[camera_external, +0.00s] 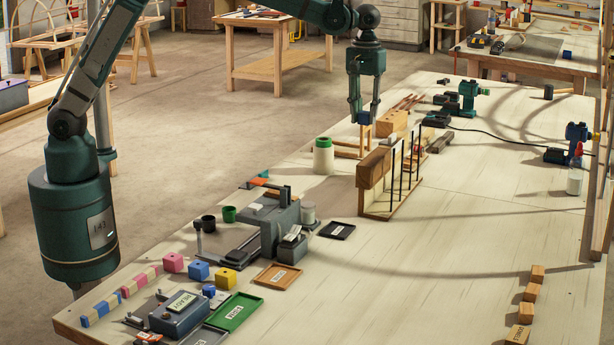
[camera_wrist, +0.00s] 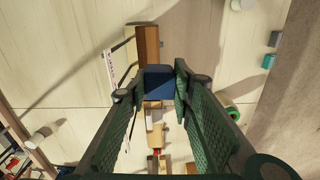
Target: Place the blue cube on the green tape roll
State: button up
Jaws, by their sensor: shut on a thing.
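My gripper (camera_external: 364,112) is shut on a small blue cube (camera_external: 363,118), high above the bench. In the wrist view the dark blue cube (camera_wrist: 160,81) sits between the fingertips. A green ring, which looks like the green tape roll (camera_external: 323,142), tops a pale cylinder on the bench, left of and below my gripper. In the wrist view the green roll (camera_wrist: 234,112) is partly hidden behind the right finger. The cube and the roll are clearly apart.
A wooden rack (camera_external: 376,192) with thin dark uprights stands right of the roll. A wooden block (camera_external: 392,122) lies behind. Another blue cube (camera_external: 198,271) sits front left by pink and yellow cubes. A grey machine (camera_external: 280,230) stands nearer. The right middle of the bench is clear.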

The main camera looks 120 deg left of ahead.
jog(key=s+a, duration=1.1)
jog(key=a, duration=0.2)
send_over(324, 139)
notch_tip(324, 139, down, 4)
jog(key=shift+d+f+n+p, duration=0.1)
jog(key=shift+f+n+p, duration=0.25)
jog(key=shift+f, duration=0.2)
jog(key=shift+f, duration=3.15)
jog(key=shift+f+p, duration=0.35)
jog(key=shift+f, duration=1.5)
jog(key=shift+f, duration=0.15)
